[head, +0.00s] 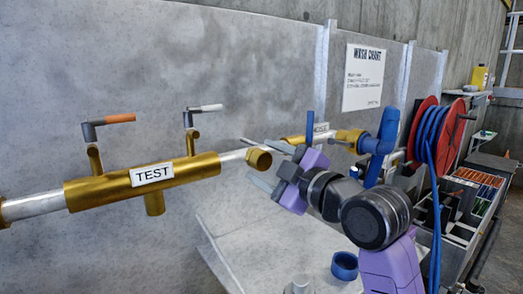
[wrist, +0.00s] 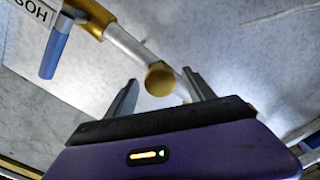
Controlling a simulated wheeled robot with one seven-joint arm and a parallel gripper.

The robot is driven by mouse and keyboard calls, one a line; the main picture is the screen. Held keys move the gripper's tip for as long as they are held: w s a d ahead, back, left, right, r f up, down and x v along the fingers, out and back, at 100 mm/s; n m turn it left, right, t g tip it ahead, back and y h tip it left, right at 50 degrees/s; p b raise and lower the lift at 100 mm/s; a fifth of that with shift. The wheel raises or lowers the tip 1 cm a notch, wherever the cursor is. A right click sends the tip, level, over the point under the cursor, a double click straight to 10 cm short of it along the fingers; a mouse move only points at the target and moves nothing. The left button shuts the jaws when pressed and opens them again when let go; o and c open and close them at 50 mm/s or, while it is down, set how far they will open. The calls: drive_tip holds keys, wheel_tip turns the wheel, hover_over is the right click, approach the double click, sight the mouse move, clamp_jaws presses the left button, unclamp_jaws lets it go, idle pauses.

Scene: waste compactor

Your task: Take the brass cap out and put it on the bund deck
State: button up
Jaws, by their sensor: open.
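The brass cap (head: 259,158) is on the end of the silver pipe that leaves the brass body labelled TEST (head: 115,184). My gripper (head: 257,163) reaches in from the right and is open, with its fingers apart on either side of the cap in the picture. In the wrist view, a round brass end (wrist: 160,78) on a pale pipe shows between the open fingertips (wrist: 160,76). Contact between fingers and cap cannot be made out. A pale grey slab (head: 245,235), which may be the bund deck, lies below the pipe.
A blue ring (head: 344,266) and a small grey cylinder (head: 300,284) stand on the slab. Lever handles (head: 112,119) rise above the TEST body. A blue valve (head: 380,145) and a red hose reel (head: 450,135) are at right. A grey wall stands close behind.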

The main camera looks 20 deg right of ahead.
drive_tip(key=m+p, duration=0.3)
drive_tip(key=m, duration=0.1)
drive_tip(key=shift+r, duration=0.2)
drive_tip(key=shift+f+m+p, duration=0.2)
drive_tip(key=shift+m+p, duration=0.5)
drive_tip(key=shift+m, duration=0.1)
drive_tip(key=shift+r+m+p, duration=0.15)
drive_tip(key=shift+m+p, duration=0.45)
drive_tip(key=shift+p, duration=0.25)
drive_tip(key=m+p, duration=0.2)
drive_tip(key=m, duration=0.1)
drive_tip(key=shift+f+m+p, duration=0.2)
drive_tip(key=shift+m+p, duration=0.2)
clamp_jaws()
drive_tip(key=shift+d+f+n+b, duration=0.1)
drive_tip(key=shift+n+b, duration=0.4)
drive_tip(key=shift+b, duration=0.2)
drive_tip(key=n+b, duration=0.2)
drive_tip(key=shift+n, duration=0.4)
drive_tip(key=shift+n+b, duration=0.55)
drive_tip(key=shift+n, duration=0.15)
